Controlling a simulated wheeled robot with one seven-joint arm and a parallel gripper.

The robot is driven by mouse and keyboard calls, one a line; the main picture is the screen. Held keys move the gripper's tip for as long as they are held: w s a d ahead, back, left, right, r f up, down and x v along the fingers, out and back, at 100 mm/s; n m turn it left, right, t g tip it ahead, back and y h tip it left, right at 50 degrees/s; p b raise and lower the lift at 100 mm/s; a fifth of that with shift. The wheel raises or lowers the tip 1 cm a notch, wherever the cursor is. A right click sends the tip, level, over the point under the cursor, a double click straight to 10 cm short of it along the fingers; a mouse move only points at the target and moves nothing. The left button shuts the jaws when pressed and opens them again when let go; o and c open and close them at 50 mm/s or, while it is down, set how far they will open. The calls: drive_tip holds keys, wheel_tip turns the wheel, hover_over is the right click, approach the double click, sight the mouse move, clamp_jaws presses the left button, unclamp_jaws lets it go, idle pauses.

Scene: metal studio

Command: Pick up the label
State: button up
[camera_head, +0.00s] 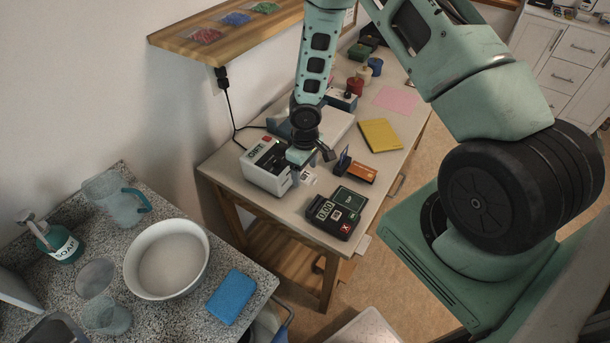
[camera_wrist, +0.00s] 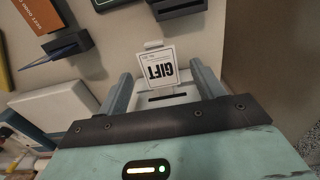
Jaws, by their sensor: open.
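The label (camera_wrist: 162,68) is a small white card printed GIFT. In the wrist view it stands out from the slot of a white printer (camera_wrist: 178,103), and it lies between my two fingers. My gripper (camera_wrist: 161,74) is open, one finger on each side of the label, with gaps showing on both sides. In the head view my gripper (camera_head: 314,158) is just above the front of the white printer (camera_head: 264,174), which has a dark and red top. A small white piece at the printer's front, probably the label (camera_head: 308,177), shows below my gripper, partly hidden.
A dark payment terminal (camera_head: 336,212) stands in front on the table (camera_head: 229,162). An orange card holder (camera_head: 358,171) and a yellow envelope (camera_head: 380,135) are to the right. A wooden shelf (camera_head: 222,38) hangs behind. A counter with a white bowl (camera_head: 167,260) is at left.

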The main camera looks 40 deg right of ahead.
drive_tip(key=shift+f, duration=0.25)
idle(0.4)
drive_tip(key=c, duration=1.1)
